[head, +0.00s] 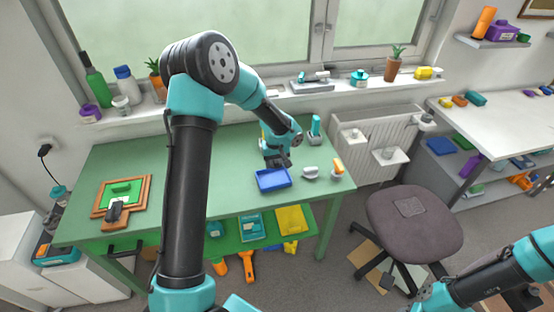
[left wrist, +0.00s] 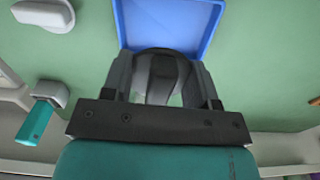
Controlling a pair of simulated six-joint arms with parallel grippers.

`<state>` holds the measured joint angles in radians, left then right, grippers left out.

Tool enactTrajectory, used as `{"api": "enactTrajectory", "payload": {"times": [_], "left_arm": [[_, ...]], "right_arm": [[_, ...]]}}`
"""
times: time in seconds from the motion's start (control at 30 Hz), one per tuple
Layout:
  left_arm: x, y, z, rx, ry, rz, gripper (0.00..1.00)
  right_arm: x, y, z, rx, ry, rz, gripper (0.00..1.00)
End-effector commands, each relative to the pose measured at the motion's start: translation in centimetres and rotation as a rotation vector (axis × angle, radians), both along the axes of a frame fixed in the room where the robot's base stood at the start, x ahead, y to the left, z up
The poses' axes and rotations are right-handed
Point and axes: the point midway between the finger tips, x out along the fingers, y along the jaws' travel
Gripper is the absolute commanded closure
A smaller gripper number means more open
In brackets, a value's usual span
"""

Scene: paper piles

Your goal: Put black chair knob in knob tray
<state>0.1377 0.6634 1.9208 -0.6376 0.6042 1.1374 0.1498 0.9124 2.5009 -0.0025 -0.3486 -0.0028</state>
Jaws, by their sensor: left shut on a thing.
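My left gripper (head: 281,160) is at the back edge of the blue tray (head: 265,188) on the green table. In the left wrist view my gripper (left wrist: 160,75) is shut on a rounded black knob (left wrist: 158,72), held between its two fingers. The blue tray (left wrist: 170,22) lies just beyond the fingertips there, and the knob overlaps its near edge in the picture. I cannot tell how high the knob is above the tray. In the head view the knob is too small to make out. My right gripper is not in view; only part of that arm shows at lower right.
A white object (head: 311,173) and an orange-topped white one (head: 337,168) stand right of the tray. A teal item (head: 315,128) stands behind them. A brown chair (head: 413,220) stands right of the table.

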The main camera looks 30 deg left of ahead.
Motion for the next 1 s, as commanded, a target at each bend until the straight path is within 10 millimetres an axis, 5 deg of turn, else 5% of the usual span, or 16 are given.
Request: {"api": "enactTrajectory", "payload": {"times": [0.57,1.0], "left_arm": [[-0.2,0.0,-0.2,-0.001,0.0,0.001,0.72],[-0.2,0.0,-3.0,-0.001,0.001,0.0,0.72]], "right_arm": [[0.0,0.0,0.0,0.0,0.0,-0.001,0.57],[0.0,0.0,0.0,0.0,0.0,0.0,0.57]]}}
